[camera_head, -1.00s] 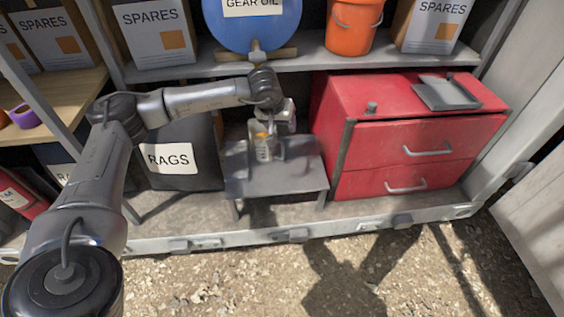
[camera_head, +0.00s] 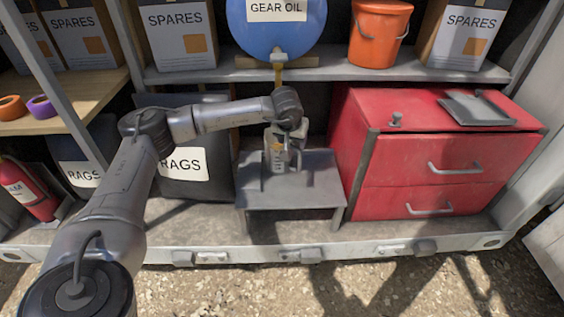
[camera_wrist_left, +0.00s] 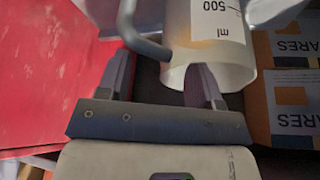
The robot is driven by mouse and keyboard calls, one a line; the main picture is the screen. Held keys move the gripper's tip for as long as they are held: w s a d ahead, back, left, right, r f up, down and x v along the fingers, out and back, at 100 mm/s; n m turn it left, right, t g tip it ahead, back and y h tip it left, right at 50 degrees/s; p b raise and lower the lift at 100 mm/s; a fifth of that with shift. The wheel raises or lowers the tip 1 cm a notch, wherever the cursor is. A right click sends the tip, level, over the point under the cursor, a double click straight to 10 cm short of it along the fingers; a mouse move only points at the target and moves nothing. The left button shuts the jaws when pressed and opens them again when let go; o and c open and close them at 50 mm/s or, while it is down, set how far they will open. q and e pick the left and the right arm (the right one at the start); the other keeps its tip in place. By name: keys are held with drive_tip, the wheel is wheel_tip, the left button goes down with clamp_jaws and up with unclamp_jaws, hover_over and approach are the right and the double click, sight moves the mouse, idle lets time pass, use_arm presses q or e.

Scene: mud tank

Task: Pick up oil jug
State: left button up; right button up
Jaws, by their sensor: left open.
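The oil jug (camera_head: 279,158) stands on a small grey stand (camera_head: 325,180), below the tap of the blue gear oil drum (camera_head: 277,25). In the left wrist view the jug (camera_wrist_left: 205,45) is pale, with a "500 ml" marking and a grey bent handle (camera_wrist_left: 150,48). My left gripper (camera_wrist_left: 160,68) is open. Its fingers lie to either side of the handle, one overlapping the jug's open rim. Whether they touch it I cannot tell. In the head view my left wrist and gripper partly hide the jug. My right gripper is out of view.
A red drawer cabinet (camera_head: 430,165) stands close on the right of the stand, with a grey tray (camera_head: 477,108) on top. A black rags bin (camera_head: 190,140) stands on the left. The shelf above holds an orange bucket (camera_head: 379,35) and spares boxes (camera_head: 468,35).

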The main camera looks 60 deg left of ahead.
use_arm(q)
drive_tip(key=shift+w+a+f, duration=0.15)
drive_tip(key=shift+a+f, duration=0.05)
drive_tip(key=shift+f, duration=0.4)
clamp_jaws()
idle(1.0)
